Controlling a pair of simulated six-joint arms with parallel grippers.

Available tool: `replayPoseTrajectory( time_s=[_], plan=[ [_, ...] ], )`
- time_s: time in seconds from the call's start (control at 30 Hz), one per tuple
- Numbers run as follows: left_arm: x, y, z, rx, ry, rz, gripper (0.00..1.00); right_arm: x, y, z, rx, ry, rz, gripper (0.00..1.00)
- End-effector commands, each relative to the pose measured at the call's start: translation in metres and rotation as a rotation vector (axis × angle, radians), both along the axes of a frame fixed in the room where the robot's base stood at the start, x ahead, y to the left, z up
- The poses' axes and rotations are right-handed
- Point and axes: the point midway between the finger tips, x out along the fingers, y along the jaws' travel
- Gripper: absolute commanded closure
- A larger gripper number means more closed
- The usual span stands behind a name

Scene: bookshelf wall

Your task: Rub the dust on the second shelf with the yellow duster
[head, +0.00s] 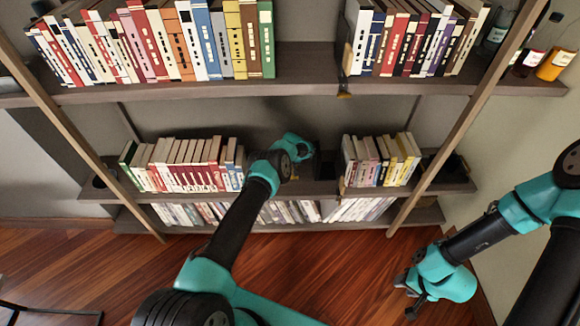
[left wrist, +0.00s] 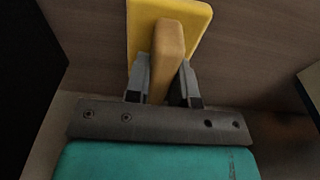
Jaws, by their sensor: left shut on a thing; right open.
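The yellow duster (left wrist: 196,22) shows in the left wrist view, a flat yellow pad with a tan wooden handle (left wrist: 167,55). My left gripper (left wrist: 166,78) is shut on that handle. The pad lies against or close over a brown wood surface; I cannot tell whether it touches. In the head view my left arm reaches into the gap between the books on the middle shelf (head: 318,188), and its wrist hides most of the duster. I cannot make out dust. My right gripper (head: 411,290) is open and empty, low at the right above the floor.
Books stand left (head: 190,165) and right (head: 380,160) of the gap on the middle shelf. The upper shelf (head: 300,72) holds more books, and bottles (head: 554,65) stand at its right end. Slanted wooden posts (head: 457,115) flank the shelves. A lower row of books shows below.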

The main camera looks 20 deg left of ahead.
Motion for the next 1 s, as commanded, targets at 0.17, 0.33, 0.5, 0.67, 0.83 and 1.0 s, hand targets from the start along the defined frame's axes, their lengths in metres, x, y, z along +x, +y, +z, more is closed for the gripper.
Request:
replayPoseTrajectory(
  time_s=[0.17,0.33,0.5,0.67,0.83,1.0],
  plan=[
    [0.0,-0.005,-0.003,-0.002,0.002,-0.002,1.0,0.0,0.0,0.0,0.0,0.0,0.0,0.57],
    [0.004,-0.015,-0.002,-0.002,0.002,-0.002,1.0,0.0,0.0,0.0,0.0,0.0,0.0,0.57],
    [0.009,-0.026,-0.002,-0.002,0.002,-0.002,1.0,0.0,0.0,0.0,0.0,0.0,0.0,0.57],
    [0.012,-0.033,0.0,-0.002,0.002,-0.002,1.0,0.0,0.0,0.0,0.0,0.0,0.0,0.57],
    [0.013,-0.034,0.0,-0.002,0.002,-0.001,1.0,0.0,0.0,0.0,0.0,0.0,0.0,0.57],
    [0.013,-0.033,0.001,-0.002,0.001,-0.001,1.0,0.0,0.0,0.0,0.0,0.0,0.0,0.57]
  ],
)
